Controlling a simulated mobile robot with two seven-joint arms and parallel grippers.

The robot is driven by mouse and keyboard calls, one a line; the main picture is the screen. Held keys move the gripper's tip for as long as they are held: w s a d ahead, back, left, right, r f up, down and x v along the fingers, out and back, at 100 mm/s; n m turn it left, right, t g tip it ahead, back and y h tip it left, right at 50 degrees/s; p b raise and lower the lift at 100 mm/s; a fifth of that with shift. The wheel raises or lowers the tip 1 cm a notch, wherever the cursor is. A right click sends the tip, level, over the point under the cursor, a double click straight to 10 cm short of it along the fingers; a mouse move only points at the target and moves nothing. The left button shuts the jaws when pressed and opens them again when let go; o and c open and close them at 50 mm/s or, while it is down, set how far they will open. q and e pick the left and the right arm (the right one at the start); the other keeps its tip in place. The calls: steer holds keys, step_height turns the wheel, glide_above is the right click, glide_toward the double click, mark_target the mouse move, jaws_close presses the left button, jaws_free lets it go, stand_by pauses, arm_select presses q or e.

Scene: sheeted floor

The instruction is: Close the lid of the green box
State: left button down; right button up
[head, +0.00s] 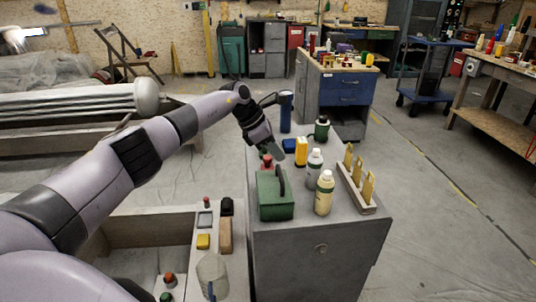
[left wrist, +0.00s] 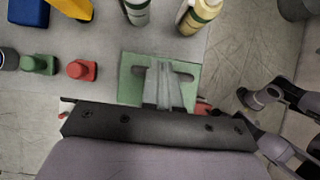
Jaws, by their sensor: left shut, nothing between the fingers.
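The green box (head: 276,208) stands on the near edge of a grey cabinet top in the head view. A dark upright piece shows at its top; I cannot tell from here how far the lid is closed. My left gripper (head: 274,152) is above and behind the box, pointing down, shut and empty. In the left wrist view the green box (left wrist: 131,84) lies under the shut left fingers (left wrist: 164,72), which hide its middle. A dark slot or handle shows on either side of them. Whether the fingers touch the box is unclear.
A red item (left wrist: 82,69) sits near the box. A tray of small objects is at left.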

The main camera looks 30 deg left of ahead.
arm_select(q)
step_height(320, 180, up, 11)
steer(key=s+a, duration=0.1)
steer(key=shift+s+a+f, duration=0.15)
steer(key=shift+s+a, duration=0.1)
steer(key=shift+a, duration=0.15)
